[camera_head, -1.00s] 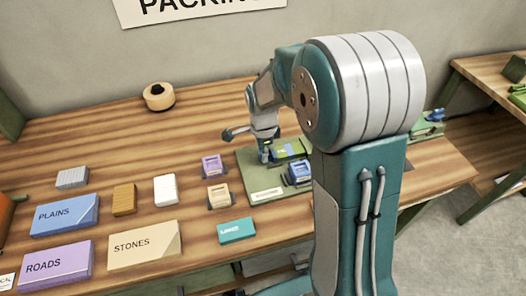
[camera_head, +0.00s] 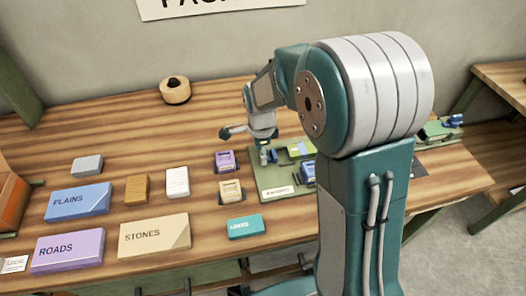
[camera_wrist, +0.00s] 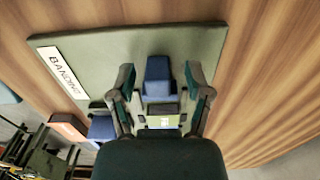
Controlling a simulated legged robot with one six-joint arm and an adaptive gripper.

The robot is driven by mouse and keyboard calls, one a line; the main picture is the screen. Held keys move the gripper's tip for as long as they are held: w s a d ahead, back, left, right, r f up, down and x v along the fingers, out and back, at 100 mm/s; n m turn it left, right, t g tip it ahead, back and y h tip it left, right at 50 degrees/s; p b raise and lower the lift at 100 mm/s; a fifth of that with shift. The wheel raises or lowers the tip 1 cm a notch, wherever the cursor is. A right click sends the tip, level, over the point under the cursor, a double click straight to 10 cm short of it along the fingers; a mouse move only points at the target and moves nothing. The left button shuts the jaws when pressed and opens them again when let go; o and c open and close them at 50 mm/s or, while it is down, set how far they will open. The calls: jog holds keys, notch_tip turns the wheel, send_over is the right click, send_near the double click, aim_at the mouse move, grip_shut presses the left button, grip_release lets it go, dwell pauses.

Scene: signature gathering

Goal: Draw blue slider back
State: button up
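The green board (camera_head: 266,181) lies on the bench with a white label on its front edge. In the wrist view the board (camera_wrist: 100,55) is labelled BANDING. The blue slider (camera_wrist: 158,75) is a blue block on the board, between my fingers. My gripper (camera_wrist: 158,72) is open, with a gap on each side of the slider. In the head view my gripper (camera_head: 264,158) points down over the board's left part, beside a blue piece (camera_head: 279,156). Another blue block (camera_wrist: 102,127) is at the board's edge. My arm hides the board's right side.
A purple holder (camera_head: 225,160) and a tan holder (camera_head: 231,190) stand left of the board. A teal LINKS block (camera_head: 245,227) is in front. Labelled boxes PLAINS (camera_head: 78,202), STONES (camera_head: 154,238) and ROADS (camera_head: 66,250) lie left. The bench behind is mostly clear.

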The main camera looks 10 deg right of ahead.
notch_tip(320, 180, up, 12)
jog(key=shift+a, duration=0.15)
dwell(0.6)
jog(key=shift+f, duration=0.1)
